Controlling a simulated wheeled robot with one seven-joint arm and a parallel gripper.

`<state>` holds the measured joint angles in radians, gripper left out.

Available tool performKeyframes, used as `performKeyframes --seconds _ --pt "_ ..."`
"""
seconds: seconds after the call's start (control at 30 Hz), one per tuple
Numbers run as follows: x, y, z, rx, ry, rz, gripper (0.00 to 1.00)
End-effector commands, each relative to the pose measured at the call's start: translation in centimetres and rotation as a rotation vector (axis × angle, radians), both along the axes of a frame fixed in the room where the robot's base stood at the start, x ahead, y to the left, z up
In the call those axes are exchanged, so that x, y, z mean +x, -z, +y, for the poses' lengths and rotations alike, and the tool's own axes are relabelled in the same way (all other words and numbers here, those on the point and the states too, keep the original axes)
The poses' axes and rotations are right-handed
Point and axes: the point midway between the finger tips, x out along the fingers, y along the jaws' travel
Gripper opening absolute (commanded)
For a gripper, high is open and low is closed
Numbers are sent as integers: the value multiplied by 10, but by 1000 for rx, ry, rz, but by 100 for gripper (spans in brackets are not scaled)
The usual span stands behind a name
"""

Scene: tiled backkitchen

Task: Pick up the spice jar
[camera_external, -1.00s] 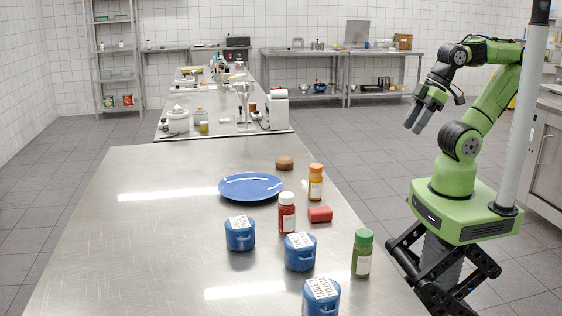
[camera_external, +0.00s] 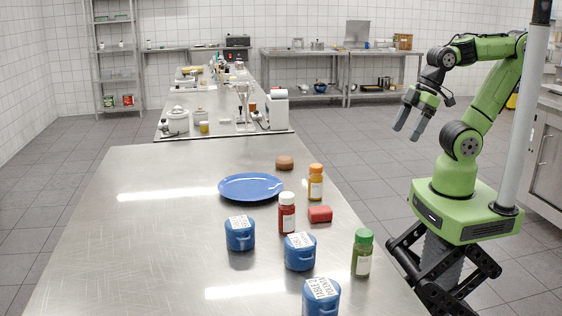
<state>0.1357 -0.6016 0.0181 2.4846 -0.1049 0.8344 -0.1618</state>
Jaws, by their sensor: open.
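Three jars that could be spice jars stand upright on the steel table (camera_external: 120,230). One is red with a white lid (camera_external: 287,214), one is orange with an orange lid (camera_external: 316,184), and one is green with a green lid (camera_external: 362,254) near the table's right edge. I cannot tell which one the task means. My gripper (camera_external: 408,130) is open and empty. It hangs in the air beyond the table's right side, pointing down, apart from all the jars.
Several blue lidded pots (camera_external: 300,252) stand close to the red and green jars. A blue plate (camera_external: 250,187), a red block (camera_external: 320,214) and a brown round thing (camera_external: 285,162) lie nearby. The table's left half is clear.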

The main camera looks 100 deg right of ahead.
Motion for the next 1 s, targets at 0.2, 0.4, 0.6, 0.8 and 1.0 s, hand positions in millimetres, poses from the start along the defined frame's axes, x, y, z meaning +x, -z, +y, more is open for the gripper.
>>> performKeyframes --seconds 0.2,0.4,0.6,0.8,1.0 --pt "62 64 -23 91 -318 108 74" --pt "104 113 -64 306 -513 -137 74" --pt "126 130 -125 342 -480 -563 74" --pt "133 132 -145 302 -443 -708 74" --pt "170 150 -119 305 -450 -705 74"
